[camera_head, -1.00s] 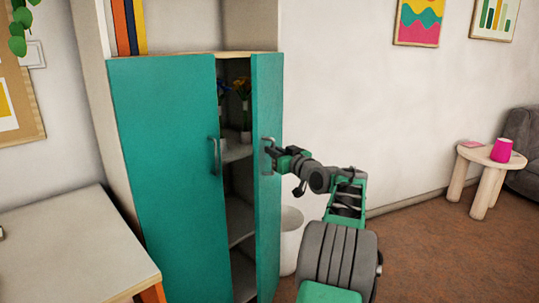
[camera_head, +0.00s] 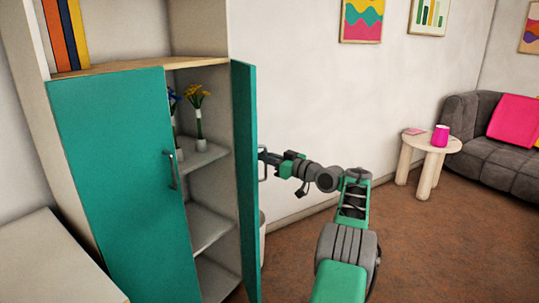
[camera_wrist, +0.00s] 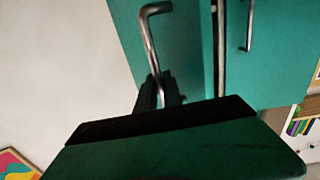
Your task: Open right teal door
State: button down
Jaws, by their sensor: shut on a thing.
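The right teal door (camera_head: 244,180) stands swung outward from the cabinet, seen nearly edge-on in the head view. Its metal handle (camera_wrist: 150,45) shows in the wrist view, with the dark fingers of my gripper (camera_wrist: 160,92) around its lower part. In the head view my gripper (camera_head: 266,158) is at the handle on the door's outer face, shut on it. The left teal door (camera_head: 115,180) is closed, with its own handle (camera_head: 170,169). Part of the right door's handle is hidden by the fingers.
Inside the cabinet are shelves (camera_head: 205,157) with flowers in vases (camera_head: 199,125). A pale bin (camera_head: 262,240) is partly hidden behind the door. A pale table (camera_head: 50,262) stands at lower left. A round side table (camera_head: 430,145) and grey sofa (camera_head: 480,150) stand at right; brown floor between is clear.

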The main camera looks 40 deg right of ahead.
jog(key=shift+r, duration=0.1)
dwell(0.3)
jog(key=c, duration=1.5)
grip_release()
jog(key=shift+d, duration=0.1)
jog(key=s+d, duration=0.1)
jog(key=s, duration=0.6)
jog(key=shift+s+d, duration=0.2)
jog(key=shift+s, duration=0.1)
